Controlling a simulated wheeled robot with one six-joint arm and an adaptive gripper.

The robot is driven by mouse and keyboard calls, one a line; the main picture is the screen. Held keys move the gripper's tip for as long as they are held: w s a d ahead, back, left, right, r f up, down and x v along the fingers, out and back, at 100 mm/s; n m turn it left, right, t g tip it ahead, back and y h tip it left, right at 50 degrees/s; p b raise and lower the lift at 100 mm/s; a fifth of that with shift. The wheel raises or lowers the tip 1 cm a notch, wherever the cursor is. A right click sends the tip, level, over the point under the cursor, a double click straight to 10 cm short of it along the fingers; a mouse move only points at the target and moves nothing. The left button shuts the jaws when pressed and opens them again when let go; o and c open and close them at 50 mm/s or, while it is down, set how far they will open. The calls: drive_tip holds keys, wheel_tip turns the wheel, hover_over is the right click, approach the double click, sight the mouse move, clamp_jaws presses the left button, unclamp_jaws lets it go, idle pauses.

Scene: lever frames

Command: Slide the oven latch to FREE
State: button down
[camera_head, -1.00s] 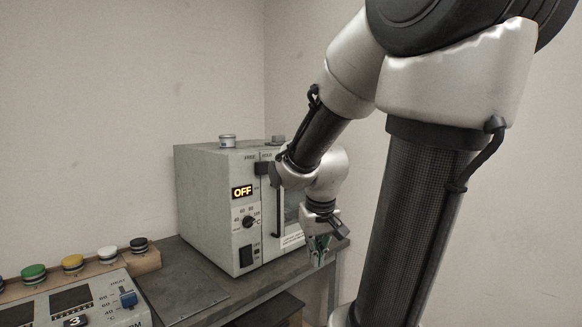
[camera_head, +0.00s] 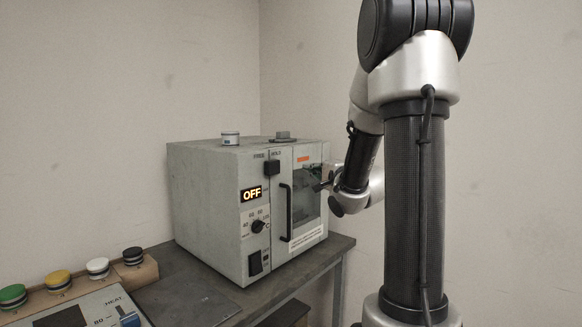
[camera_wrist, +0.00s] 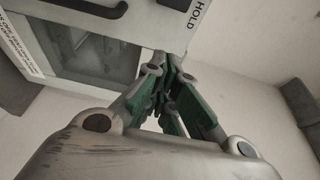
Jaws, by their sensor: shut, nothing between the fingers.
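The oven (camera_head: 215,205) is a grey box on a bench, with a lit OFF display. Its latch (camera_head: 271,168) is a black block at the top of the front, below the FREE and HOLD labels and nearer HOLD. In the wrist view, the HOLD label shows at the top, beside a dark piece (camera_wrist: 174,3) cut by the frame edge that may be the latch. My gripper (camera_head: 321,184) is in front of the door window, to the right of the latch and apart from it. In the wrist view its green-padded fingers (camera_wrist: 172,62) come together with nothing held.
The black door handle (camera_head: 287,212) stands out below the latch. A dial (camera_head: 258,226) and a black switch (camera_head: 259,262) are on the panel. A control box with coloured buttons (camera_head: 97,266) is at lower left.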

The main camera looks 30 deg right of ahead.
sight(282, 164)
drive_tip(key=shift+w, duration=0.1)
drive_tip(key=w, duration=1)
drive_tip(key=shift+a, duration=0.1)
drive_tip(key=a, duration=0.1)
drive_tip(key=s+a, duration=0.1)
drive_tip(key=shift+a, duration=0.35)
drive_tip(key=shift+s+a, duration=0.25)
drive_tip(key=shift+a, duration=0.3)
